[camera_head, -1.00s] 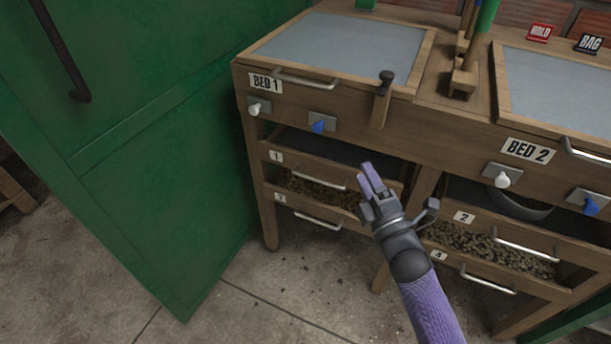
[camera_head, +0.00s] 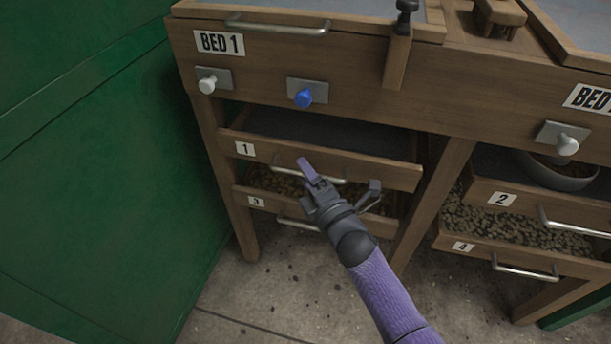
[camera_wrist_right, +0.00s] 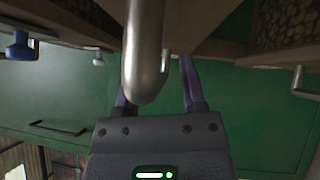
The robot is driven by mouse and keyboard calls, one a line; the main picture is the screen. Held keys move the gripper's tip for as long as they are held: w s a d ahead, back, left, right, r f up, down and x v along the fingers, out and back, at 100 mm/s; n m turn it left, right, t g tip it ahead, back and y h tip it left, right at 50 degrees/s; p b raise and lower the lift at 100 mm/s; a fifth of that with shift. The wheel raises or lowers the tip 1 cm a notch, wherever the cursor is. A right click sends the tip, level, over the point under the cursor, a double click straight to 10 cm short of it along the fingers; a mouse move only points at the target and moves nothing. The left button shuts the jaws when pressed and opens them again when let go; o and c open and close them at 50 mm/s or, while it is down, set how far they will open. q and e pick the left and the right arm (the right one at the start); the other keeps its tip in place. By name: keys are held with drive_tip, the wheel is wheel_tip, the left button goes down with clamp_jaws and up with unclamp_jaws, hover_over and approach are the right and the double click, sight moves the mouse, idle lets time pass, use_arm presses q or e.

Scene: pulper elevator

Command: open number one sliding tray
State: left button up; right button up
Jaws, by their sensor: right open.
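The number one sliding tray (camera_head: 375,174) is a wooden tray with a "1" label, under the BED 1 table. Its dark inner surface shows above the front board; how far out it sits is hard to tell. Its metal bar handle (camera_head: 330,181) is partly hidden by my right gripper (camera_head: 308,172), whose purple fingers overlap it in the head view. In the right wrist view, a thick metal bar (camera_wrist_right: 147,50) shows between the two open fingers (camera_wrist_right: 157,85), nearer the left one. Contact cannot be told. My left gripper is not in view.
Tray 3 (camera_head: 256,202), holding beans, lies just below. Trays 2 (camera_head: 502,199) and 4 (camera_head: 463,246) are at right, with a bowl (camera_head: 560,175) above. A blue knob (camera_head: 304,98) and white knob (camera_head: 207,85) sit above tray 1. A green wall (camera_head: 100,200) stands left.

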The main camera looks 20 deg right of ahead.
clamp_jaws()
idle(1.0)
idle(0.4)
